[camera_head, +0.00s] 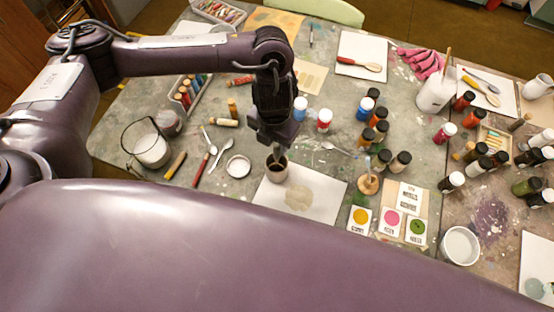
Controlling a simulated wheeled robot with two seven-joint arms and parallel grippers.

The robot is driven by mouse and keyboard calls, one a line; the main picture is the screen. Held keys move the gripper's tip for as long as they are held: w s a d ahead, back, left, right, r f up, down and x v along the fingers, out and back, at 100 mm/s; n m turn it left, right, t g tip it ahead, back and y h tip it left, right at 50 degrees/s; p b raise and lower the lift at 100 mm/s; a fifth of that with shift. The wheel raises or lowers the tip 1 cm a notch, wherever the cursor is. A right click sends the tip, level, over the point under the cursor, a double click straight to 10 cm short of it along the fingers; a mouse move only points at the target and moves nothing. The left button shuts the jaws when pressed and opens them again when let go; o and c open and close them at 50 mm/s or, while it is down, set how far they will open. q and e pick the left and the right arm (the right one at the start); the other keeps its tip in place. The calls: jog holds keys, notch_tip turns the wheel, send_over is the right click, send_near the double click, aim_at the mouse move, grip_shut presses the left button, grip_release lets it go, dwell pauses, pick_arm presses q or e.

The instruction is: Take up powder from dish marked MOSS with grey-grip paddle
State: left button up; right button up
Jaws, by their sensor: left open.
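Three small white square dishes lie in a row right of centre, holding yellow (360,219), pink (391,219) and green (417,229) powder. Their labels are too small to read; the green one looks like moss. My left gripper (274,146) points down, open, just above a small dark-mouthed cup (277,174). A thin greyish handle (276,154) stands up from the cup, close to the fingertips. I cannot tell whether it is the grey-grip paddle or whether the fingers touch it. My right gripper is not in view.
The cup stands on a stained white sheet (322,208). Several paint bottles (380,130) crowd the right of centre. A wooden holder (369,184) with an upright tool stands near the dishes. A white bowl (461,245) is at lower right. My purple arm hides the foreground.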

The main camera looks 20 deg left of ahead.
aim_at(276, 150)
pick_arm(q)
jog(key=f, duration=0.5)
jog(key=shift+w+d, duration=0.1)
jog(key=shift+d, duration=0.25)
jog(key=shift+r, duration=0.1)
grip_shut()
